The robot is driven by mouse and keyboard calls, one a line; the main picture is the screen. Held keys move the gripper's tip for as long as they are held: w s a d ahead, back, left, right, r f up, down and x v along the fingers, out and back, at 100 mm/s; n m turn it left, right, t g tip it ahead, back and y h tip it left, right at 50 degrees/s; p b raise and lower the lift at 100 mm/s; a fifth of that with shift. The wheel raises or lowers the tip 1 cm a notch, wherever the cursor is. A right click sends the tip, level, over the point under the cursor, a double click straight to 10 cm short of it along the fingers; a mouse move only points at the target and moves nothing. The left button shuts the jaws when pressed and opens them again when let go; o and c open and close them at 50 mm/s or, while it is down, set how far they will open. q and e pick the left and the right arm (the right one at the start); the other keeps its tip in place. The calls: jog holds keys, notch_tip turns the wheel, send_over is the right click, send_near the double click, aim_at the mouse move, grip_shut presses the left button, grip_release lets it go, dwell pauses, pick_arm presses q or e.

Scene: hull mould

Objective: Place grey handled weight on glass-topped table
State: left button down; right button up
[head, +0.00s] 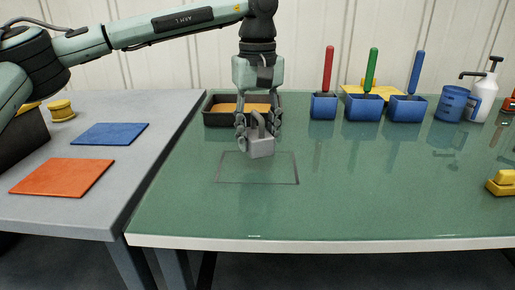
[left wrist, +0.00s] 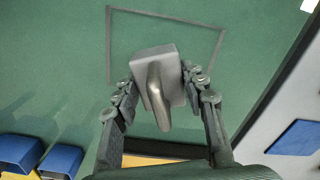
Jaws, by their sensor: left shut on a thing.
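The grey handled weight (head: 261,148) is a block with a raised handle. My left gripper (head: 258,125) is shut on it from above, over the green glass-topped table (head: 370,205). The weight is upright, near the back edge of a thin dark square outline (head: 230,182) on the glass. I cannot tell whether its base touches the glass. In the left wrist view, the weight (left wrist: 153,62) sits between the fingers of my left gripper (left wrist: 160,88) and overlaps part of the outline (left wrist: 165,17). My right gripper is not in view.
A dark tray (head: 210,117) stands just behind the gripper. Blue bins (head: 366,107) with coloured handles, a blue jug (head: 452,104) and a pump bottle (head: 485,95) line the back. A grey table with orange (head: 62,178) and blue mats (head: 110,134) adjoins left. The front glass is clear.

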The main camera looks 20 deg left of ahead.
aim_at(258, 113)
pick_arm(q)
jog(key=shift+f, duration=1.7)
jog(key=shift+f, duration=0.15)
jog(key=c, duration=0.9)
grip_release()
notch_tip(258, 113, up, 12)
jog(key=shift+r, duration=0.1)
